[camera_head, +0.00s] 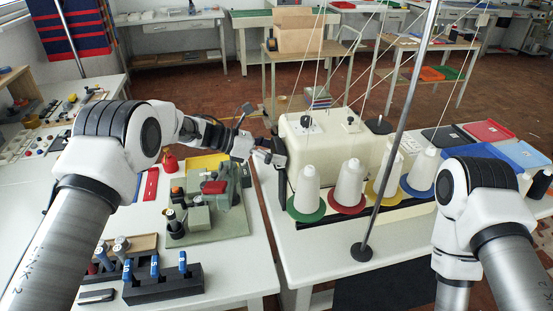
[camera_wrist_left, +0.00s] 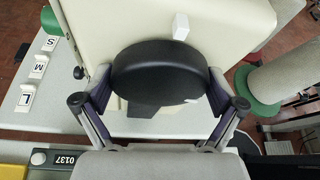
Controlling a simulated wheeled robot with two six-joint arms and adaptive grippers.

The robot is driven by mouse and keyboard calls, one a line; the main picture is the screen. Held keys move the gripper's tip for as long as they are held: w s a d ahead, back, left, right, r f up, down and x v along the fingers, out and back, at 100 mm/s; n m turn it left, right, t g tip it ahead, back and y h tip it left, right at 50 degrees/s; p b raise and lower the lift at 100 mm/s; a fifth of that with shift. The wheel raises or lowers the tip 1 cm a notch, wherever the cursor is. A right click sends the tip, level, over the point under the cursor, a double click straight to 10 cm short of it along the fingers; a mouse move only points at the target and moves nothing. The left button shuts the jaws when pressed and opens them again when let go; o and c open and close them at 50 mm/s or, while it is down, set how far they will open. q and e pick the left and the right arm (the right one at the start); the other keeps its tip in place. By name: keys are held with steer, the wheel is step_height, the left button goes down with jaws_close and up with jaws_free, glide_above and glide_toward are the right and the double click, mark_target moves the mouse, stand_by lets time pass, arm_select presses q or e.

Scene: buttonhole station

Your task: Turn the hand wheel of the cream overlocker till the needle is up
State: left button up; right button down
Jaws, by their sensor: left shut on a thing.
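The cream overlocker (camera_head: 335,148) stands on the right-hand white table, its left end toward my left arm. Its black hand wheel (camera_head: 280,158) is on that left end. My left gripper (camera_head: 266,152) reaches it from the left. In the left wrist view the hand wheel (camera_wrist_left: 160,62) fills the space between the two fingers of my left gripper (camera_wrist_left: 158,90), which are shut on its rim at both sides. A small white mark shows low on the wheel's right. The needle is hidden. My right arm shows at lower right, but its gripper is out of view.
White thread cones (camera_head: 350,185) on coloured discs stand before the overlocker, with a metal pole (camera_head: 400,110) and threads rising above. A green-grey machine (camera_head: 215,205) and a black rack (camera_head: 160,284) are on the left table. A gap separates the tables.

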arm_select(q)
steer(key=shift+f+n+g+b, duration=0.1)
steer(key=shift+n+g+b, duration=0.3)
steer(key=shift+n+b, duration=0.25)
steer(key=shift+h, duration=0.3)
steer(key=shift+n, duration=0.25)
steer(key=shift+w, duration=0.1)
steer(key=o, duration=0.8)
steer(key=shift+c, duration=0.2)
steer(key=v, duration=1.2)
steer(key=shift+w, duration=0.15)
